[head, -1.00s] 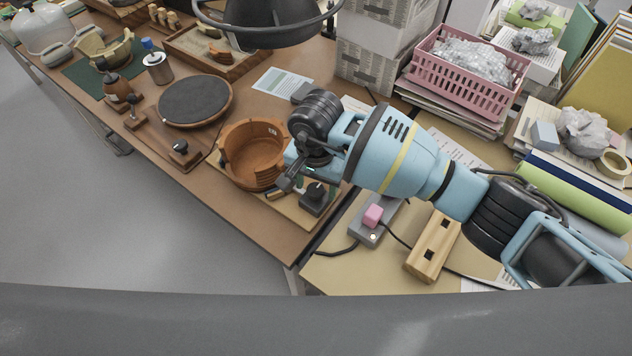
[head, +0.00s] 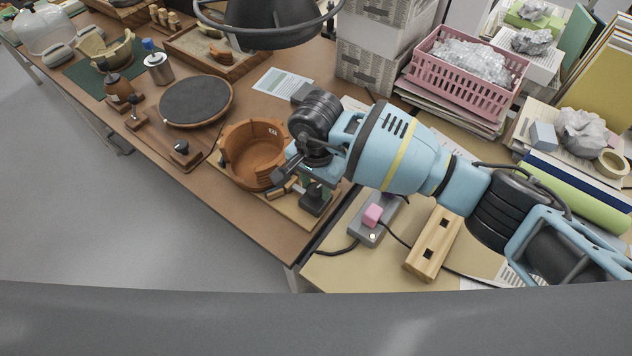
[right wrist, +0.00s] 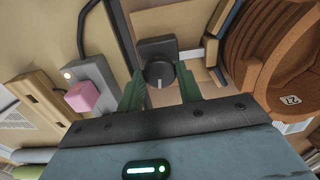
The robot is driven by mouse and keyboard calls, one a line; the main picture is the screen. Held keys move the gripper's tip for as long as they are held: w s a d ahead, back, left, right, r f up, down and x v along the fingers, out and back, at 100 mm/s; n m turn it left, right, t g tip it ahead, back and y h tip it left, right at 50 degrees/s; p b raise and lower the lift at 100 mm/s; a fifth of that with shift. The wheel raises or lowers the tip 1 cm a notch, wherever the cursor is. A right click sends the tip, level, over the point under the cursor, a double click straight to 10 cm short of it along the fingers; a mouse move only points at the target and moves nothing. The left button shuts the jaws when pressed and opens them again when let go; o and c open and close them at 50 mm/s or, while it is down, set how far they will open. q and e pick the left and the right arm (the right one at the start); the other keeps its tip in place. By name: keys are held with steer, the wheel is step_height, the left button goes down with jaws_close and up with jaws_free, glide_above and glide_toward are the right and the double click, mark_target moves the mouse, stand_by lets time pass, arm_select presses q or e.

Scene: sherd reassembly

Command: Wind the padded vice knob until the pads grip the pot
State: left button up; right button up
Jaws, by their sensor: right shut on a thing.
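The brown ribbed pot (head: 240,152) sits at the vice on the bench, left of my right gripper. In the right wrist view the pot (right wrist: 270,52) is at the right, with a small number label. The black vice knob (right wrist: 160,73) has a pale mark and lies between the green fingers of my right gripper (right wrist: 158,88), which is shut on it. In the head view my right gripper (head: 314,181) is over the black vice block (head: 315,203). A wooden vice jaw with a dark pad (right wrist: 213,48) stands beside the pot; its contact is unclear. My left gripper is out of view.
A round dark turntable (head: 195,101) stands left of the pot. A black lamp (head: 268,25) hangs above the bench. A pink basket (head: 480,95) stands behind my arm.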

steer(key=m, duration=0.3)
steer(key=shift+d+r+m+p, duration=0.1)
steer(key=shift+m+p, duration=0.25)
steer(key=shift+m, duration=0.05)
steer(key=m+p, duration=0.1)
steer(key=m, duration=0.2)
steer(key=shift+m, duration=0.3)
steer(key=m+p, duration=0.1)
steer(key=m, duration=0.2)
steer(key=shift+r+m, duration=0.1)
steer(key=shift+m, duration=0.2)
steer(key=m+p, duration=0.1)
steer(key=m, duration=0.2)
steer(key=shift+m, duration=0.3)
steer(key=m+p, duration=0.1)
steer(key=m, duration=0.2)
steer(key=shift+m, duration=0.3)
steer(key=m+p, duration=0.1)
steer(key=m, duration=0.2)
steer(key=shift+m, duration=0.3)
steer(key=shift+m+p, duration=0.3)
steer(key=shift+m, duration=0.5)
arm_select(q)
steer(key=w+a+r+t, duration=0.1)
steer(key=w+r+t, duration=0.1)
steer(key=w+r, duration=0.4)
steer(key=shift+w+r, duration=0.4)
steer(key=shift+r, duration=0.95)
arm_select(e)
steer(key=shift+m, duration=1.3)
